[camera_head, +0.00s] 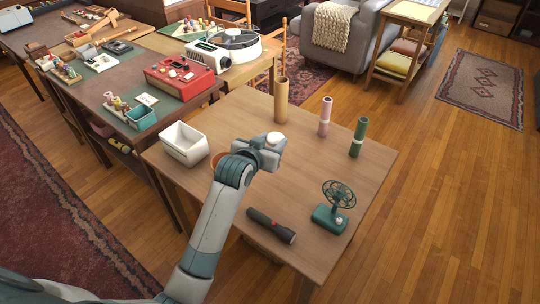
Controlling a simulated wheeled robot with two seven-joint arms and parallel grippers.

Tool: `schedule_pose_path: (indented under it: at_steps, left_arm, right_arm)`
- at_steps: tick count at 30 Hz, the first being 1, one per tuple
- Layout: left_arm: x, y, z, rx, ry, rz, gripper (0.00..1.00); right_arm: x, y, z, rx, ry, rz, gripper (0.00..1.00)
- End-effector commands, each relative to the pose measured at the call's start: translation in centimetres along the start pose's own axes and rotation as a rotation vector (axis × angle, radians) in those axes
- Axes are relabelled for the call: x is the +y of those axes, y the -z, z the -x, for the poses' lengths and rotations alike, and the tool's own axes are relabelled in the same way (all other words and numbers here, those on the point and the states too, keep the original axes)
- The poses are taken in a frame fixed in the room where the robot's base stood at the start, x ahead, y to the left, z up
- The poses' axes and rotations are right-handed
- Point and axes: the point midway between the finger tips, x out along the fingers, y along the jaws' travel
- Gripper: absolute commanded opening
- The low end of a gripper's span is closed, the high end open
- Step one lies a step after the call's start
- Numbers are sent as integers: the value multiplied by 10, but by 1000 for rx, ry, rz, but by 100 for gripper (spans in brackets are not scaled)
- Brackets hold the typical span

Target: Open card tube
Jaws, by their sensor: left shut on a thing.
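A tall brown card tube (281,102) stands upright on the wooden table, behind my left gripper; its top end looks dark, like an open mouth. My left gripper (272,146) is in front of the tube and apart from it, above the table. It is shut on a small round white thing (275,138) that looks like a cap; the fingers hide part of it. A pink tube (325,117) and a green tube (358,137) with pale bands stand upright to the right. My right gripper is out of view.
On the same table (320,175) are a white bin (185,145), an orange-brown rim partly hidden by my arm, a dark flashlight (271,225) and a green fan (333,207). The table's middle right is clear. A red device (180,76) sits on the neighbouring table.

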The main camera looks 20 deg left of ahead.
Motion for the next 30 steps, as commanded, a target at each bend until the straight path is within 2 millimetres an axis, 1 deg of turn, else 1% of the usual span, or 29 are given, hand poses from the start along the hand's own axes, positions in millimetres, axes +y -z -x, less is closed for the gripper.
schedule_pose_path:
  at_steps: [1, 3, 6, 10, 14, 24, 26, 30]
  left_arm:
    - [-3, 0, -18, -1, -6, 0, 16]
    - [-7, 1, -37, 1, -15, 2, 16]
    - [-11, 3, -58, 3, -24, 5, 16]
    - [-14, 5, -72, 5, -30, 8, 16]
    - [-15, 5, -77, 5, -33, 10, 16]
    - [-15, 4, -75, 5, -32, 10, 16]
    - [-14, 1, -73, 5, -33, 10, 16]
    - [-9, -12, -64, 2, -33, 10, 16]
  right_arm:
    - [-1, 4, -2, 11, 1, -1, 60]
    - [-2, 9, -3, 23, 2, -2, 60]
    - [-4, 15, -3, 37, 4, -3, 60]
    - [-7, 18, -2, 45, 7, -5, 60]
    - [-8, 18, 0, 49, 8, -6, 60]
    - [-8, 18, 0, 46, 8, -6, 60]
    - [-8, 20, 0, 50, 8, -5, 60]
    - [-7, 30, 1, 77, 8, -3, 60]
